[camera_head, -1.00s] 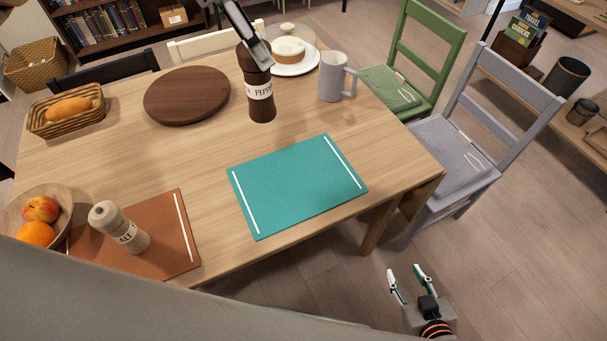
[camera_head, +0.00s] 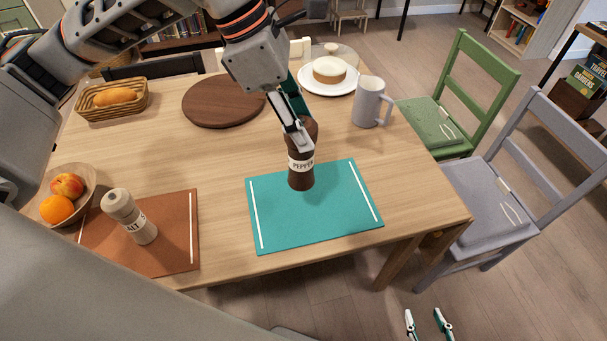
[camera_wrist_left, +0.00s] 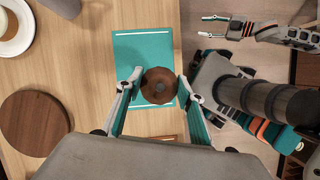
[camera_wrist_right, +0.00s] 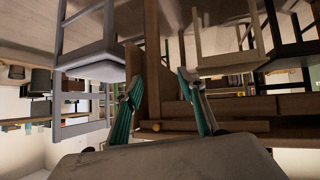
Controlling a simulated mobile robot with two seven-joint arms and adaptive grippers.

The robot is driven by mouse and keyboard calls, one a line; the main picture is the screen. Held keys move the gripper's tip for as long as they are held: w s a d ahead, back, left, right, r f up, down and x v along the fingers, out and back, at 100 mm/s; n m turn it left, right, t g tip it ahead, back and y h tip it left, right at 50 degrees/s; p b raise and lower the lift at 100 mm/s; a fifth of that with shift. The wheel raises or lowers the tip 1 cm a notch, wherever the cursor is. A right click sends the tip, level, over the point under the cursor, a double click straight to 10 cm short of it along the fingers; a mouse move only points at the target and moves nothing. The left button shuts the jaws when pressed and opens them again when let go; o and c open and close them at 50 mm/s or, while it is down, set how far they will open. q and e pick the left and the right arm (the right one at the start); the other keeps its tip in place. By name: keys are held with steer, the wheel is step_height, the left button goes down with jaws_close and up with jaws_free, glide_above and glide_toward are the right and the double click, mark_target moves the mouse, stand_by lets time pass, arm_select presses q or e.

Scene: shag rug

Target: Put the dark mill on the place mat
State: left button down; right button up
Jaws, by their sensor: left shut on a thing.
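The dark mill (camera_head: 301,172), brown with a white PEPPER label, stands upright over the back part of the teal place mat (camera_head: 275,225). I cannot tell whether its base touches the mat. My left gripper (camera_head: 298,135) is shut on its upper part from above. In the left wrist view the mill's round top (camera_wrist_left: 158,86) sits between the fingers, with the teal mat (camera_wrist_left: 143,48) below. My right gripper (camera_head: 428,322) is open and empty, low beyond the table's front edge. It also shows open in the right wrist view (camera_wrist_right: 161,82).
A light SALT mill (camera_head: 132,218) stands on a brown-orange mat (camera_head: 172,250), beside a fruit bowl (camera_head: 88,190). A round board (camera_head: 215,103), bread basket (camera_head: 142,100), cake plate (camera_head: 345,88) and grey mug (camera_head: 368,103) stand farther back. Chairs flank the right side.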

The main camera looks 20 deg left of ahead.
mark_target(301, 171)
arm_select(q)
step_height(301, 171, down, 13)
steer(key=shift+r+b, duration=0.2)
steer(key=shift+b, duration=0.2)
steer(key=c, duration=1.7)
jaws_free()
steer(key=shift+f, duration=0.15)
steer(key=o, duration=0.4)
steer(key=shift+r, duration=0.4)
steer(key=v, duration=1.1)
steer(key=shift+s+a+r+p, duration=0.1)
steer(key=shift+r+p, duration=0.2)
